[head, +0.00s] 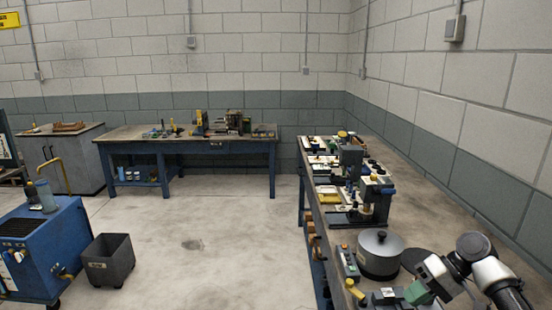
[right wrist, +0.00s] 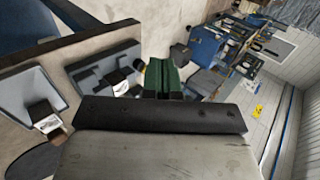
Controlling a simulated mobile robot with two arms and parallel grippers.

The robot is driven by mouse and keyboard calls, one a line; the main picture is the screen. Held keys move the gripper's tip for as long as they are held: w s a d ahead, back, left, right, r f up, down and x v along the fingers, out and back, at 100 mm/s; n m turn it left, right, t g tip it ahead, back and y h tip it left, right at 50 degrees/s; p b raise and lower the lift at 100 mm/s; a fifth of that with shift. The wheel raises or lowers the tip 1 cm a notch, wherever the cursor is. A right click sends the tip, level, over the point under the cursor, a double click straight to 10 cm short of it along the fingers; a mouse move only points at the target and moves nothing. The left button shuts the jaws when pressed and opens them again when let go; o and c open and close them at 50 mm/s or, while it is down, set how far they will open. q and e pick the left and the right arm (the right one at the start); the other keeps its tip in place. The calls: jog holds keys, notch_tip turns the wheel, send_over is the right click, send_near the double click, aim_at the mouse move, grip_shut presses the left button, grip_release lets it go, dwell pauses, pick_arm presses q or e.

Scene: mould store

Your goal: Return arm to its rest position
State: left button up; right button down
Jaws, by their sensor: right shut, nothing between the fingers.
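My right arm (head: 478,255) reaches in from the lower right of the head view, over the near end of the right-hand workbench. My right gripper (head: 418,292) has green fingers and points down and to the left, beside a round grey pot (head: 379,254). In the right wrist view the green fingers (right wrist: 165,68) are together with nothing between them. The grey tray (right wrist: 110,70) with cut-out recesses lies left of the fingers in that view. My left arm and gripper are not in view.
The right-hand workbench (head: 412,207) runs along the wall with several instruments on it. A blue cabinet (head: 45,245) and a dark bin (head: 108,262) stand at the left. Another bench (head: 130,133) stands at the back. The floor (head: 230,225) between is clear.

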jog(key=s+a+f+n+h, duration=0.2)
jog(key=s+a+f, duration=0.4)
jog(key=s+f, duration=0.2)
jog(key=s+a+f+n+h, duration=0.1)
jog(key=s+a+f+h, duration=0.2)
jog(key=s+a+f, duration=0.45)
jog(key=s+d+r+m+t+h, duration=0.1)
jog(key=s+d+t+h, duration=0.1)
jog(key=s, duration=0.6)
jog(key=s+d+r+t+h, duration=0.1)
jog(key=s+r+t+h, duration=0.1)
jog(key=s, duration=0.6)
notch_tip(320, 180, down, 25)
jog(key=g, duration=0.2)
jog(key=s+d+f, duration=0.3)
jog(key=s+f, duration=1.4)
jog(key=shift+f+g, duration=0.15)
jog(key=shift+g, duration=0.25)
